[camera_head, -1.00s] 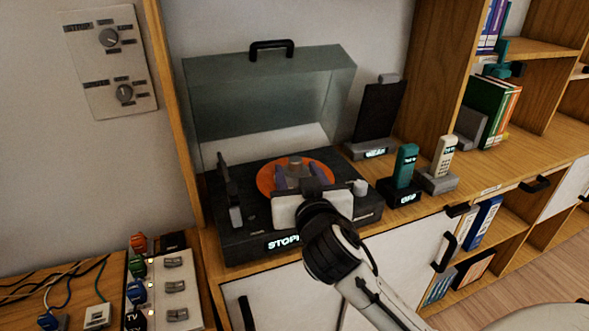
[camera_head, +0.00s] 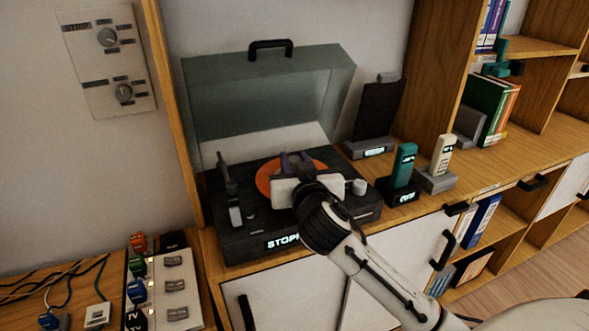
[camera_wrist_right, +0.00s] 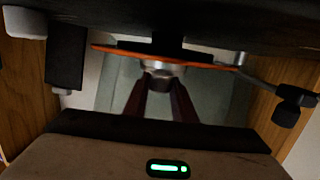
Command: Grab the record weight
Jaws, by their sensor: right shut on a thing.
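The turntable (camera_head: 240,240) stands open on the wooden cabinet with an orange record (camera_head: 265,182) on it. The record weight is a small grey metal piece at the middle of the record. In the right wrist view the record weight (camera_wrist_right: 163,68) shows between the two dark fingertips, against the orange record (camera_wrist_right: 120,50). My right gripper (camera_head: 296,160) is shut on it, low over the record's centre. In the head view the fingers and palm hide most of the weight, and I cannot tell whether it is clear of the record. My left gripper is not in view.
The raised clear lid (camera_head: 265,100) stands behind the turntable. The tonearm (camera_head: 230,190) is at its left. A teal handset (camera_head: 404,165) and a cream handset (camera_head: 443,155) stand in docks at the right. A switch box (camera_head: 170,290) is at the lower left.

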